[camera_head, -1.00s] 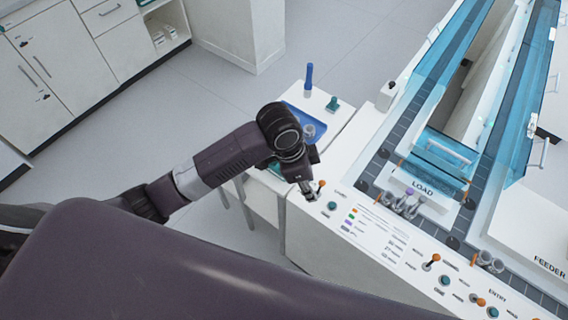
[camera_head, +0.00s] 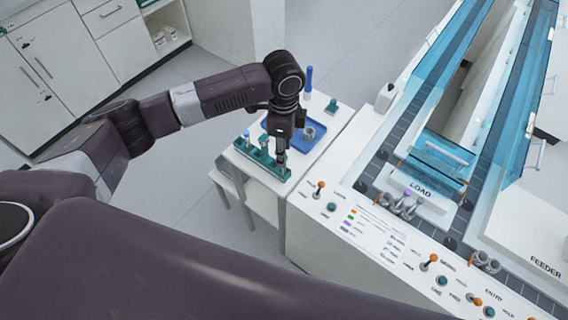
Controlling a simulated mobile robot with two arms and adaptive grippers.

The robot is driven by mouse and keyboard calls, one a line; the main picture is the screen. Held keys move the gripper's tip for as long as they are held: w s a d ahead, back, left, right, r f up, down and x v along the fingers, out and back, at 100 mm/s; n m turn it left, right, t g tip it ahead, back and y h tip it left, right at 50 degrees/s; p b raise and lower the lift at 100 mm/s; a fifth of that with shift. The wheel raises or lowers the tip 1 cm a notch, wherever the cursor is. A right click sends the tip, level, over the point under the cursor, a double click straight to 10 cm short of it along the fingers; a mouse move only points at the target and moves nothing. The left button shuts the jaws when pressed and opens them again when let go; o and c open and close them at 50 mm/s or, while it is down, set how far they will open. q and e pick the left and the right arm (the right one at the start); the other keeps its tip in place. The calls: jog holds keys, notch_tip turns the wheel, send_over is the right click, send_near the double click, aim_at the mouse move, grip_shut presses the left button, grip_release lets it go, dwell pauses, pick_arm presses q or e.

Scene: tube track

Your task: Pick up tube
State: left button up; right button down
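A green tube rack (camera_head: 258,158) stands on the small white side table, with a few small tubes (camera_head: 246,136) upright in its left part. My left gripper (camera_head: 281,160) points down over the right end of the rack. Its fingers are small and dark here, and I cannot tell whether they are open or hold a tube. My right gripper is not in view. More tubes with grey holders (camera_head: 405,203) stand by the LOAD mark on the track, one with a purple cap.
A blue tray (camera_head: 309,140) with a grey round item (camera_head: 309,132) lies behind the gripper. A blue upright item (camera_head: 308,80) and a small green block (camera_head: 331,105) stand at the table's back. The control panel (camera_head: 375,232) with orange-tipped switches lies to the right.

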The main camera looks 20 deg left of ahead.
pick_arm(q)
jog(key=shift+w+f+p, duration=0.1)
jog(key=shift+f+p, duration=0.2)
jog(key=shift+f, duration=1.45)
grip_shut()
jog(key=shift+r, duration=0.15)
notch_tip(320, 180, up, 20)
jog(key=b, duration=0.3)
jog(key=shift+f+b, duration=2.15)
jog(key=shift+f, duration=7.7)
